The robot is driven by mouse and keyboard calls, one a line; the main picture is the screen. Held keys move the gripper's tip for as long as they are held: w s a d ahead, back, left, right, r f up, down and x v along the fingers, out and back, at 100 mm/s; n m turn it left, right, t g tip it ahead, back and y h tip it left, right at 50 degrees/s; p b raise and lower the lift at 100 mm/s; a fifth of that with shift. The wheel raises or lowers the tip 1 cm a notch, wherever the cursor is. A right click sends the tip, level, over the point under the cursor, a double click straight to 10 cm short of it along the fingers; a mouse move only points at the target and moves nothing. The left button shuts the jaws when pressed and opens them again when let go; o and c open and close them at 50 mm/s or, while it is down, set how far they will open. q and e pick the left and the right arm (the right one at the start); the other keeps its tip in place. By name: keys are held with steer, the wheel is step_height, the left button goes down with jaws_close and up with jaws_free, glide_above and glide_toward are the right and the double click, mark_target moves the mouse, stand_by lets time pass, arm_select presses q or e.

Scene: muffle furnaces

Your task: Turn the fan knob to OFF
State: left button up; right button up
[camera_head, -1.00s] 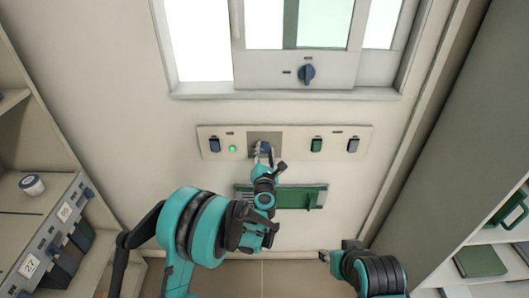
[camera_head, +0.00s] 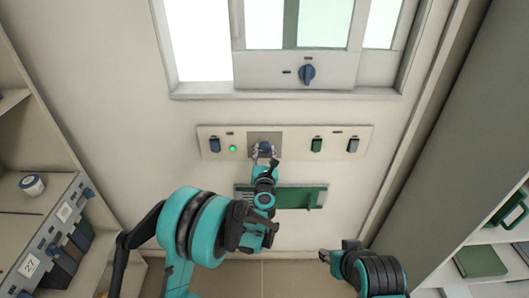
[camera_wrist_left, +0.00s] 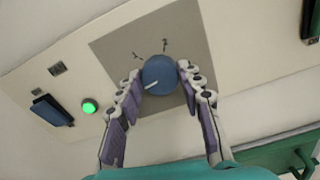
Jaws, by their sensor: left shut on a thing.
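The round blue fan knob (camera_head: 265,147) sits on a grey square plate in the pale wall panel. In the left wrist view the knob (camera_wrist_left: 160,75) shows a white pointer line toward the lower left and two small marks above it, too small to read. My left gripper (camera_head: 264,152) reaches up to the knob. In the wrist view its two fingers (camera_wrist_left: 160,88) are closed on the knob from both sides. My right gripper (camera_head: 325,256) is at the lower right, away from the panel, and its jaws are too small to judge.
The panel (camera_head: 285,141) also holds a green lit lamp (camera_head: 233,149), a blue switch (camera_head: 215,145), a green switch (camera_head: 316,145) and a grey switch (camera_head: 353,145). Another blue knob (camera_head: 307,73) is on the window frame above.

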arm_select(q)
steer(key=o, duration=1.2)
steer(key=shift+c, duration=0.2)
steer(key=s, duration=1.2)
